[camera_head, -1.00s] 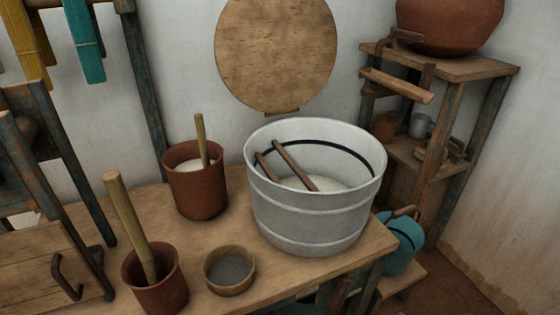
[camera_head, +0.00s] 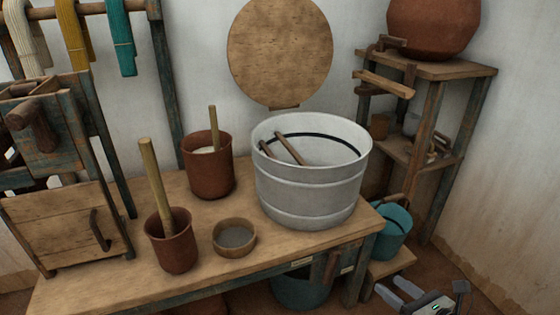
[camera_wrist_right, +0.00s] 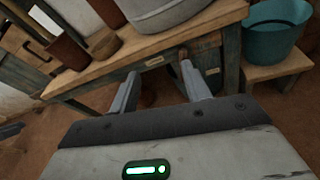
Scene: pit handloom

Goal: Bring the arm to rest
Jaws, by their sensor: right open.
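My right gripper (camera_head: 402,292) shows at the bottom right of the head view, low in front of the table and the small wooden stand. In the right wrist view its two grey fingers (camera_wrist_right: 160,88) are apart, with nothing between them. They point toward the table's front edge and the space under it. My left gripper is in neither view.
The wooden table (camera_head: 95,285) bears a grey metal tub (camera_head: 312,195), two brown pots (camera_head: 208,172) with sticks and a small bowl (camera_head: 234,238). A teal bucket (camera_head: 393,236) stands on a low stand (camera_head: 385,270). A shelf (camera_head: 440,70) fills the corner.

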